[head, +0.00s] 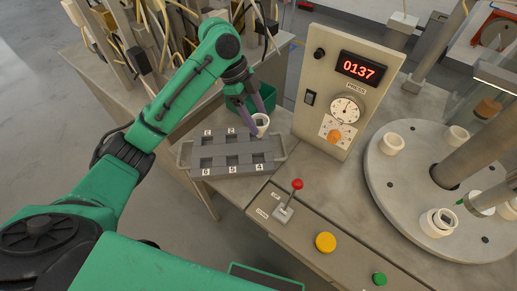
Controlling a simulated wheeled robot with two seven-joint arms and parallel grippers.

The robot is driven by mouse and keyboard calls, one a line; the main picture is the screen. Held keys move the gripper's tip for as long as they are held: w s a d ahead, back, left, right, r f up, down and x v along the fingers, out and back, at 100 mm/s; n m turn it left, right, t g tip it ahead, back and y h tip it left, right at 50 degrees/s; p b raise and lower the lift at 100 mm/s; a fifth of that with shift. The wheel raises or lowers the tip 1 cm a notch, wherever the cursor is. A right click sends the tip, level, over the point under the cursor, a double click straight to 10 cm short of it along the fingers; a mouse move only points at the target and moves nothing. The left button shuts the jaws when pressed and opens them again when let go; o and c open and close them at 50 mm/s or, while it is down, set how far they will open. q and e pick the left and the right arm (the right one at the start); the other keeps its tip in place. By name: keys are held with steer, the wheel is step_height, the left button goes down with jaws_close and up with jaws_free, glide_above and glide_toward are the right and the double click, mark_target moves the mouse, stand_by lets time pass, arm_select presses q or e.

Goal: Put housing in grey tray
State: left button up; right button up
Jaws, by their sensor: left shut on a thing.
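My left gripper (260,117) has purple-grey fingers and is shut on a white ring-shaped housing (263,121). It holds the housing at the back right edge of the grey tray (218,172). Whether the housing touches the tray or hangs above it, I cannot tell. The tray has two rows of square pockets with number labels and a handle at each end. The front pockets, labelled 6, 5 and 4, look empty. The gripper and housing partly hide the back right of the tray. My right gripper is not in view.
A control panel (317,87) reading 0137 rises to the right. Further right, a round turntable (410,185) carries white housings. A red-knobbed lever (297,184) and yellow button (325,242) sit in front. Cabled racks stand behind.

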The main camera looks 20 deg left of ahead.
arm_select(q)
step_height(320, 180, down, 14)
steer(key=shift+w+a+f+p, duration=0.15)
steer(key=shift+f+p, duration=0.1)
steer(key=shift+p, duration=0.8)
steer(key=o, duration=1.3)
steer(key=b+v, duration=0.2)
steer(key=v, duration=1)
